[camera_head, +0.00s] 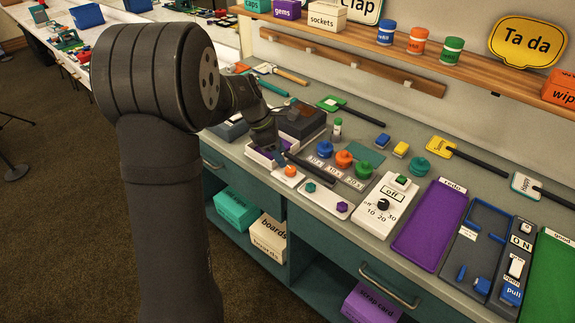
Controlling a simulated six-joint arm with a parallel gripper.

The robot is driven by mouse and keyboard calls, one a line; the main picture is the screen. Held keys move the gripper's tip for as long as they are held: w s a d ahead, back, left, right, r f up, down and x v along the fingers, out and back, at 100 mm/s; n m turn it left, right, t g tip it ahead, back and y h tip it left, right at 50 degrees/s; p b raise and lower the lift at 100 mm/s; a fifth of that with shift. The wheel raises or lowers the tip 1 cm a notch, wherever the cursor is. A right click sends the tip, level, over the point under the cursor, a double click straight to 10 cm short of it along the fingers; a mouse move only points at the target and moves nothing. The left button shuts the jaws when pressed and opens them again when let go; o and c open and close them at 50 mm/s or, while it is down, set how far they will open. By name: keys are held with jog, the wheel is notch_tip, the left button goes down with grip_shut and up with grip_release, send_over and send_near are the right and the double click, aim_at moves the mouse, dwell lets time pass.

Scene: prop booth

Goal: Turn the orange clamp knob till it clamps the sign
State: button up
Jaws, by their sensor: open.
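A small orange knob (291,171) sits on a white block (287,178) on the bench, left of the middle. I take it for the clamp knob. My gripper (282,160) is just above and behind this knob, pointing down, with its fingers open. The fingers are small here, and I cannot tell whether they touch the knob. My arm and wrist hide part of the bench behind it. I cannot make out a sign in the clamp. Handled signs lie further back: a green one (330,104), a yellow one (439,147) and a white one (525,184).
Right of the knob is a white plate (326,198) with teal and purple knobs. A white dial box (384,205) and a purple tray (430,226) stand further right. A dark box (302,120) is behind the gripper.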

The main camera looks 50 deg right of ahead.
aim_at(290, 169)
jog(key=x, duration=0.6)
jog(key=shift+f, duration=0.1)
jog(key=shift+c, duration=0.4)
jog(key=c, duration=0.9)
